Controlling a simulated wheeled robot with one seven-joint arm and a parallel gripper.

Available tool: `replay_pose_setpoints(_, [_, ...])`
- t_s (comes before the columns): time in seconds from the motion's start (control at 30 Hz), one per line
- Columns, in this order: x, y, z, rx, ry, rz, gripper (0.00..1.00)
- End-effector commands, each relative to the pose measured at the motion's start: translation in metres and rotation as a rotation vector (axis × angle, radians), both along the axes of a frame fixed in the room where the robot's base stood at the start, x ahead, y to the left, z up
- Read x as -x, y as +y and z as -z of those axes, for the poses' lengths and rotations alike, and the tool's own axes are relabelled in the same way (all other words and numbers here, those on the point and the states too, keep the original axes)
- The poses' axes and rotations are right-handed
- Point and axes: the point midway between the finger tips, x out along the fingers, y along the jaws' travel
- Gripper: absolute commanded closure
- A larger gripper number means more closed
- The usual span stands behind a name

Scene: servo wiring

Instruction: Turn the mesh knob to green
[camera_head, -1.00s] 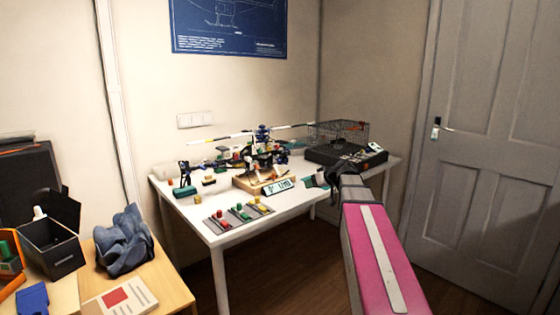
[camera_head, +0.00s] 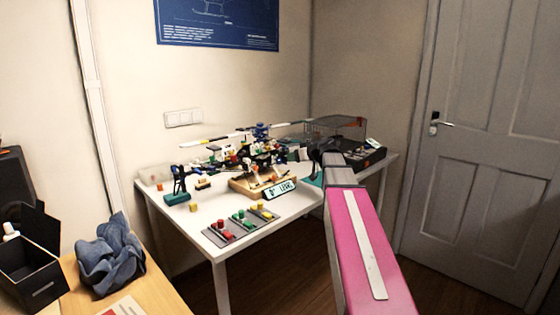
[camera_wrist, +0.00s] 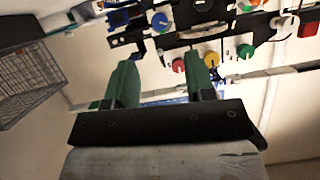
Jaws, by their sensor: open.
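My gripper (camera_wrist: 160,78) is open and empty, with two green fingers apart in the wrist view. In the head view my gripper (camera_head: 318,158) is a small dark shape over the right part of the white table. Beyond the fingers, the wrist view shows a red knob (camera_wrist: 178,65), a yellow knob (camera_wrist: 211,59), a green knob (camera_wrist: 245,51) and a blue knob (camera_wrist: 160,22) on the model. No finger visibly touches a knob. I cannot tell which one is the mesh knob. A wire mesh cage (camera_wrist: 32,82) is at the left.
The white table (camera_head: 205,203) carries a brick-built helicopter model (camera_head: 245,152), a small sign (camera_head: 281,189) and panels with red, green and yellow pieces (camera_head: 240,220). The mesh cage (camera_head: 335,124) stands by a dark box (camera_head: 367,157) at the right. A wooden desk (camera_head: 160,285) is at the front left.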

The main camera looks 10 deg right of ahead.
Motion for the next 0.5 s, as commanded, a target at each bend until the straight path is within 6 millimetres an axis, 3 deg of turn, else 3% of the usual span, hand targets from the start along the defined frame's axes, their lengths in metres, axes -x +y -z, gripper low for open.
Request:
replay_pose_setpoints(0.2, [-0.032, 0.023, 0.016, 0.0, 0.003, -0.002, 0.5])
replay_pose_setpoints(0.5, [-0.06, 0.045, 0.031, 0.0, 0.002, -0.001, 0.5])
